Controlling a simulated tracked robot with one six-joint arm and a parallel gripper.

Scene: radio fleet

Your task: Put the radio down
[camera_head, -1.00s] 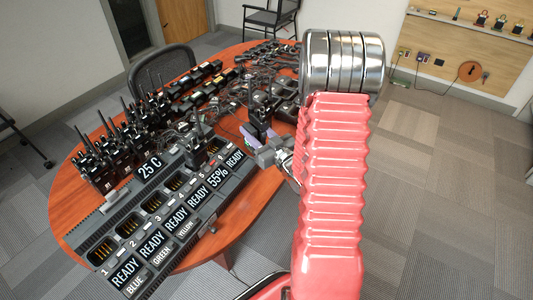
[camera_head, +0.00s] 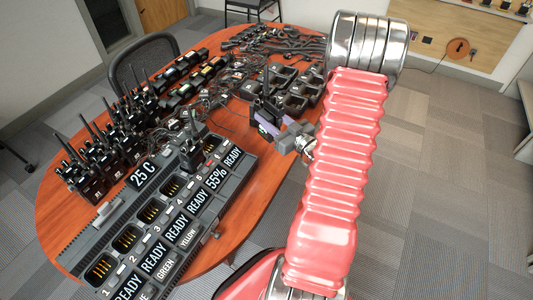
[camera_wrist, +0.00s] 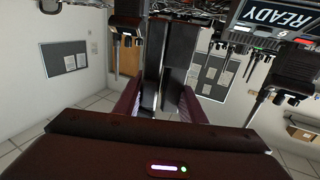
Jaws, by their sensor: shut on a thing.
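My gripper (camera_head: 268,124), with purple fingers, is shut on a black radio (camera_head: 265,104) with a stub antenna. The radio is upright near the table's right part, to the right of the charger. Whether its base touches the table cannot be told. In the wrist view the fingers (camera_wrist: 160,108) flank the dark body of the radio (camera_wrist: 178,60). The grey multi-slot charger (camera_head: 185,215) lies along the front of the table, with READY displays and one showing 55%. Another radio (camera_head: 191,153) stands in one of its far slots; several nearer slots are empty.
The round orange-brown table (camera_head: 235,190) has bare wood right of the charger. Several radios (camera_head: 95,170) stand at its left. Batteries (camera_head: 185,72), cables and black cradles (camera_head: 295,98) cover the back. A chair (camera_head: 155,60) is behind the table.

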